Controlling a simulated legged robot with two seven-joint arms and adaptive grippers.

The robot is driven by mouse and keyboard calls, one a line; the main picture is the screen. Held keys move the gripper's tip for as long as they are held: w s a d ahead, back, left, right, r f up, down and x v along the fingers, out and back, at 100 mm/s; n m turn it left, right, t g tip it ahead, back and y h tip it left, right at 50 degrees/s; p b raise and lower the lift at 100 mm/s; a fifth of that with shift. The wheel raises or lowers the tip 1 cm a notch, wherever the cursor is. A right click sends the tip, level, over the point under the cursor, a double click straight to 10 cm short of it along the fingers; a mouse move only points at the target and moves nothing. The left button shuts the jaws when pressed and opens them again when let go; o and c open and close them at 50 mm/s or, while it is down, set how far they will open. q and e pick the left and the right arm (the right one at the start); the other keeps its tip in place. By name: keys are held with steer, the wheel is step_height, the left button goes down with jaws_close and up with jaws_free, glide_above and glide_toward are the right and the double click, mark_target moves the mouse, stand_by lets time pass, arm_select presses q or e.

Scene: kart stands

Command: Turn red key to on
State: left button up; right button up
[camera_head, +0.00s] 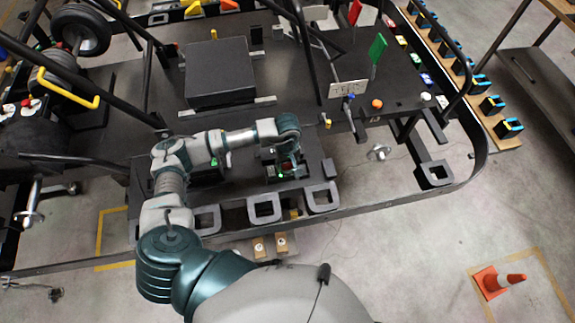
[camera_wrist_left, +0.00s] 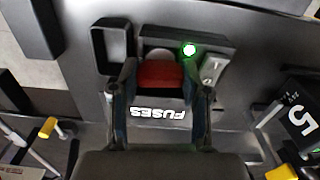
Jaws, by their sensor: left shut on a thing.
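The red key (camera_wrist_left: 160,74) shows in the left wrist view between the two fingers of my left gripper (camera_wrist_left: 160,85), which is shut on it. Behind the key is a dark panel with a lit green light (camera_wrist_left: 190,49) and a white "FUSES" label (camera_wrist_left: 159,113). The gripper hides most of the key there. The key's exact angle is hard to tell. My right gripper is not in view.
The black kart frame fills the middle, with a black box (camera_head: 217,72), a green flag (camera_head: 377,48) and an orange knob (camera_head: 377,104). Square metal loops (camera_head: 264,208) line its near edge. An orange cone (camera_head: 504,281) stands on open floor at the lower right.

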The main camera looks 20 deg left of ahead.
mark_target(287, 164)
arm_select(q)
steer(key=shift+m+b, duration=0.75)
steer(key=shift+m, duration=0.15)
steer(key=o, duration=1.2)
step_height(287, 164, up, 12)
steer(key=shift+f, duration=0.1)
